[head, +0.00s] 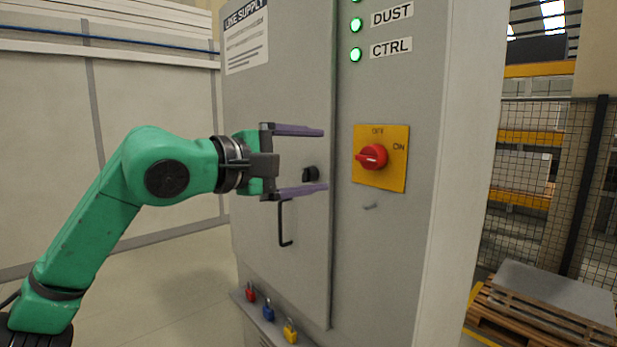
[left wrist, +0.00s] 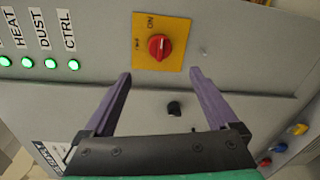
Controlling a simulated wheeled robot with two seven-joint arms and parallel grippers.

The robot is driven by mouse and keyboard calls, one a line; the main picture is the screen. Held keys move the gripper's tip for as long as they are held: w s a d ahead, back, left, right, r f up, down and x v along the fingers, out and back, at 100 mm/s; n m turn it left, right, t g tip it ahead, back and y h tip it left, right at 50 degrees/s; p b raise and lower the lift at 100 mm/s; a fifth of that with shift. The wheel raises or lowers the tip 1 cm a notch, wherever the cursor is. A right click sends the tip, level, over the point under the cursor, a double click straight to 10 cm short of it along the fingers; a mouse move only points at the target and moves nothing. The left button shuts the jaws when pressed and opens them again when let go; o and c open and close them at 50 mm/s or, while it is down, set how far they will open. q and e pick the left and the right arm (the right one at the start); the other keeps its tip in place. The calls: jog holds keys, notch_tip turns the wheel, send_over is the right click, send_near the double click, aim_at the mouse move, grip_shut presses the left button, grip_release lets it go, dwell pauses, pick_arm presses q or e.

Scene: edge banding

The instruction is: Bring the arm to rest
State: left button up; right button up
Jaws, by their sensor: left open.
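My left gripper (head: 308,160) is open and empty, in front of the grey cabinet (head: 425,240). Its two purple fingers point right, toward the red rotary switch (head: 373,157) on a yellow plate, and are apart from the switch. The left wrist view also shows the open fingers (left wrist: 160,90), with the red switch (left wrist: 160,47) beyond them and a small black knob (left wrist: 174,108) seen between them. The switch handle lies roughly sideways in the head view, its pale mark toward the left. My right gripper is not in view.
The cabinet door has a black handle (head: 284,222). Red, blue and yellow padlocks (head: 290,331) sit on a ledge at its foot. Green lamps (head: 356,54) are lit above the switch. A pallet (head: 540,315) and mesh fence stand at right. Floor left of the cabinet is clear.

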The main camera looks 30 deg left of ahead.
pick_arm(q)
jog(key=shift+s+a, duration=0.1)
jog(key=shift+s, duration=0.2)
